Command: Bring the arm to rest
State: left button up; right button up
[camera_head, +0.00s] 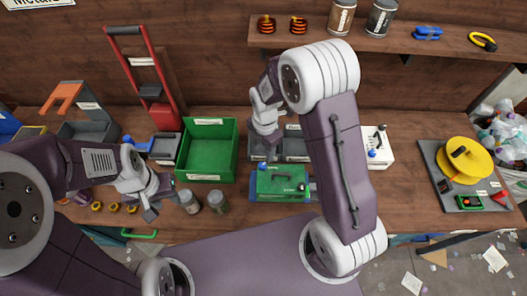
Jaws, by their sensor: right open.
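My right arm reaches in from the lower right and bends at the top. Its gripper (268,150) points down, open, above the back edge of a green box-like device (282,184) on the bench. I see nothing held between its fingers, though the tips are small and partly hard to make out. My left arm comes in from the left. Its gripper (160,200) is low over the front of the bench, just left of two small jars (190,201) (218,201). Its fingers look spread and empty.
A green bin (207,150) and grey trays (294,147) stand behind. A white box (376,146) is right of my right arm. A yellow disc (465,158) lies on a grey board further right. A shelf (400,37) holds cans and coils.

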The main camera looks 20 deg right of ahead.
jog(key=s+d+r+m+b, duration=0.1)
jog(key=s+d+m+b, duration=0.1)
jog(key=s+m, duration=0.4)
jog(key=s+d+r+m+b, duration=0.1)
jog(key=s+m, duration=0.6)
jog(key=m, duration=1)
jog(key=shift+d+t+b, duration=0.4)
jog(key=shift+d+b, duration=0.1)
jog(key=shift+d, duration=0.6)
jog(key=shift+s, duration=0.1)
